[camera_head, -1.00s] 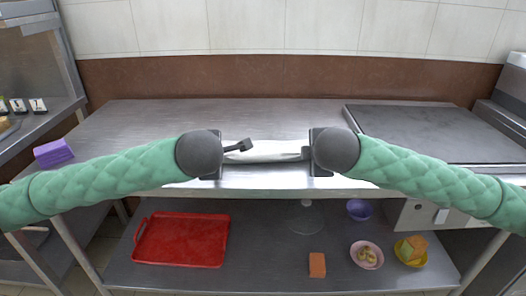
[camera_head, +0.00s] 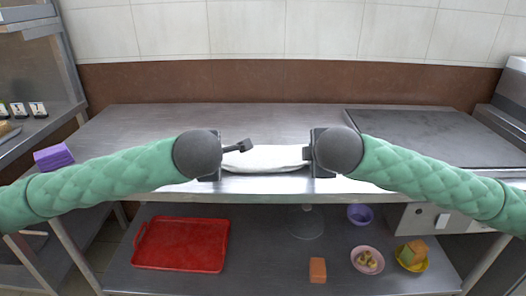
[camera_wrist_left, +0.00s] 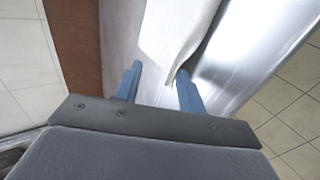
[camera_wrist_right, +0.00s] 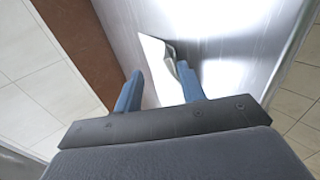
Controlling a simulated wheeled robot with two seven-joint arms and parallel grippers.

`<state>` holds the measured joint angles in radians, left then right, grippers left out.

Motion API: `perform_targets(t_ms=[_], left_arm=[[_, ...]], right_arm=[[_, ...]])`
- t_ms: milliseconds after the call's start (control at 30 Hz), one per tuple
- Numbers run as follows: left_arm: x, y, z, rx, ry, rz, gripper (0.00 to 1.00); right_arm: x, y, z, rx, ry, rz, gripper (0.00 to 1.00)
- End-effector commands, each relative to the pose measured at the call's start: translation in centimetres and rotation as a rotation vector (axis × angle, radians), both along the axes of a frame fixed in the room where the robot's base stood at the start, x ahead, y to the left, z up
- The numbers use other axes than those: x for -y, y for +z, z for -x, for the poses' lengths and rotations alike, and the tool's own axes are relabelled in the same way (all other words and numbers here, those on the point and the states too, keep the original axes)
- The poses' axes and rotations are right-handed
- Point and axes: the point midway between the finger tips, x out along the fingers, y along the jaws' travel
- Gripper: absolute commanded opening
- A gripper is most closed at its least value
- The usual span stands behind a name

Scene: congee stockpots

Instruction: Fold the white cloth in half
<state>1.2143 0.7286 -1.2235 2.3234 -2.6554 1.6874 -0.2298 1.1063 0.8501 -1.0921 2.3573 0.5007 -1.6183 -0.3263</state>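The white cloth (camera_head: 265,158) lies on the steel table near its front edge, between my two grippers. In the wrist views it looks doubled over, with one layer lifted from another along an open edge. My left gripper (camera_head: 240,152) is open at the cloth's left end. In the left wrist view the cloth (camera_wrist_left: 172,38) reaches toward the gap between the fingers, close to the right finger. My right gripper (camera_head: 306,158) is open at the right end. In the right wrist view a cloth corner (camera_wrist_right: 157,65) lies between its fingers. Finger contact is unclear.
The steel table (camera_head: 190,120) is clear behind the cloth. A dark griddle plate (camera_head: 430,135) is at the right, and a purple block (camera_head: 54,157) at the left. The shelf below holds a red tray (camera_head: 182,245), an orange block (camera_head: 317,270) and several bowls.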

Motion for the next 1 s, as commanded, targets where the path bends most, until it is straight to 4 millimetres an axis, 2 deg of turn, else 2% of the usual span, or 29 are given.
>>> perform_targets(t_ms=[100, 600, 733, 1000], left_arm=[[0.0, 1.5, 0.6, 0.002, -0.001, 0.001, 0.40], [0.1, 6.5, 4.6, 0.002, -0.002, 0.002, 0.40], [0.0, 7.3, 5.2, 0.001, -0.001, 0.001, 0.40], [0.0, 7.4, 5.4, 0.000, 0.000, 0.000, 0.40]], right_arm=[[0.0, 1.5, 0.6, 0.001, 0.001, -0.002, 0.40], [-0.1, 6.5, 4.6, 0.000, 0.002, 0.000, 0.40], [-0.1, 7.3, 5.2, 0.001, 0.002, -0.001, 0.40], [0.0, 7.4, 5.4, -0.001, 0.001, -0.001, 0.40]])
